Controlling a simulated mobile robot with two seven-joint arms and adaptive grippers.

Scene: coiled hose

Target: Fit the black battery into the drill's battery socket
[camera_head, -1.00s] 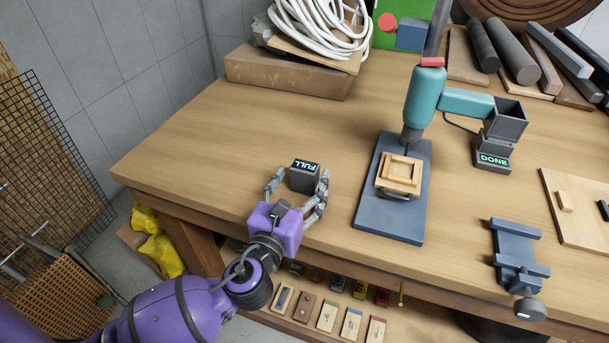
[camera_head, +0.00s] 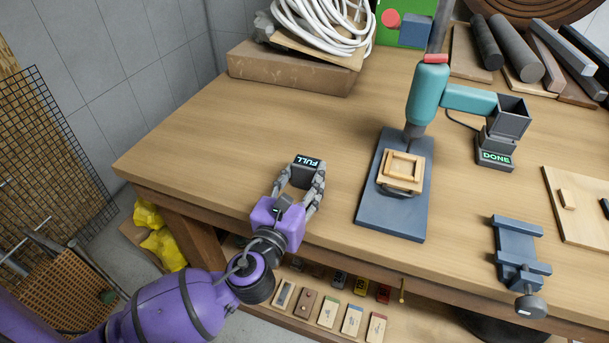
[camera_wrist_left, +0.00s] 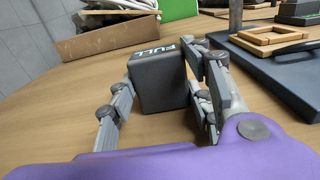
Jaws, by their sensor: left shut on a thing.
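The black battery (camera_head: 306,175), with a green-white FULL label on top, stands upright at the near left of the workbench. My left gripper (camera_head: 304,184) is shut on it, with fingers on both sides. The left wrist view shows the battery (camera_wrist_left: 158,84) between the grey fingers; whether it touches the bench is hard to tell. The teal drill (camera_head: 428,95) stands nose down on a blue-grey stand to the right. Its handle points right and ends in a dark, open-looking battery socket (camera_head: 510,114). My right gripper is out of view.
A dark block labelled DONE (camera_head: 495,158) stands below the socket. A wooden frame (camera_head: 403,170) lies on the blue-grey base (camera_head: 393,215) under the drill. A blue vise (camera_head: 517,255) is at the near right. A cardboard box (camera_head: 290,75) with white hose is behind.

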